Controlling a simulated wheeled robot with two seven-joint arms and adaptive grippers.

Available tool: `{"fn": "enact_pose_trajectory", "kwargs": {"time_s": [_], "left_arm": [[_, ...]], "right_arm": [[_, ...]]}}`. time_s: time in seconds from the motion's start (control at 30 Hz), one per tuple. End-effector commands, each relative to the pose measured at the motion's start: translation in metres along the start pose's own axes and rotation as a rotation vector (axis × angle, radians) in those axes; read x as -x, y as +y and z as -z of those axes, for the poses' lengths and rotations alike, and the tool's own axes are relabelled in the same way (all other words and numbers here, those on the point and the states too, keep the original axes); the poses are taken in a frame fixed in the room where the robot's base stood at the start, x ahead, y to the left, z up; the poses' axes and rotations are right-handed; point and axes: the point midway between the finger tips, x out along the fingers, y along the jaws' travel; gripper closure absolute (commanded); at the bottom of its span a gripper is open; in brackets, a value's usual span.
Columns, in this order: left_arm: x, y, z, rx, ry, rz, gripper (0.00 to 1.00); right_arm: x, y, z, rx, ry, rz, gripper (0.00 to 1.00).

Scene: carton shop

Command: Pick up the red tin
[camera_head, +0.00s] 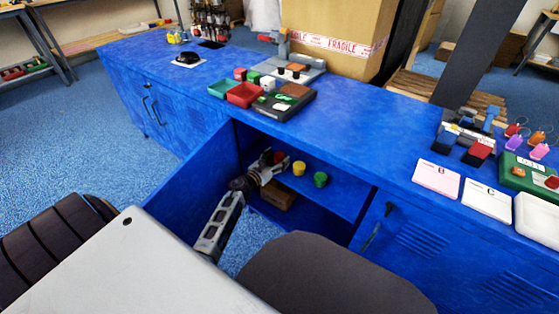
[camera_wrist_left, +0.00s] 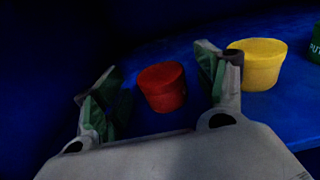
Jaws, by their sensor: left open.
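The red tin (camera_wrist_left: 162,87) stands on the blue shelf inside the open cabinet. In the left wrist view it is between the two open fingers of my left gripper (camera_wrist_left: 155,90), a little beyond them, with no clear contact. In the head view the red tin (camera_head: 279,157) is partly hidden by my left gripper (camera_head: 272,165), which reaches into the cabinet. My right gripper is not in view.
A yellow tin (camera_head: 299,168) and a green tin (camera_head: 320,179) stand to the right on the same shelf. The yellow tin (camera_wrist_left: 257,64) is close to the right finger. A brown box (camera_head: 279,196) lies below. The open cabinet door (camera_head: 190,180) is left of my arm.

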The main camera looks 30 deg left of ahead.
Motion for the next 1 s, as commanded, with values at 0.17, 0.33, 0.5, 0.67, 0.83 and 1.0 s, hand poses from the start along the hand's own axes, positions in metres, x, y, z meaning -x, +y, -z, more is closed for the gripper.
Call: {"fn": "enact_pose_trajectory", "kwargs": {"time_s": [0.17,0.33,0.5,0.67,0.83,1.0], "left_arm": [[-0.0052,-0.0001,0.0006,0.001,0.001,0.000,0.28],[-0.0053,-0.0001,0.0003,0.001,0.001,0.000,0.28],[-0.0052,-0.0001,0.0002,0.001,0.001,0.000,0.28],[-0.0052,-0.0001,0.0002,0.001,0.001,0.000,0.36],[-0.0051,-0.0001,0.0002,0.001,0.001,0.000,0.58],[-0.0051,-0.0002,0.0002,0.001,0.001,0.000,0.80]], "right_arm": [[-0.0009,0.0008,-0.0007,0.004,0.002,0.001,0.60],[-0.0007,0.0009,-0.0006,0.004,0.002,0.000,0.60],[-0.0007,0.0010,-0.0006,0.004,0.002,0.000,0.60],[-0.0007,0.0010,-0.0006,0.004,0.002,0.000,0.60],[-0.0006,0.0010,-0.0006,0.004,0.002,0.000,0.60],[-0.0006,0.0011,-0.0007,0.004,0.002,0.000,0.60]]}}
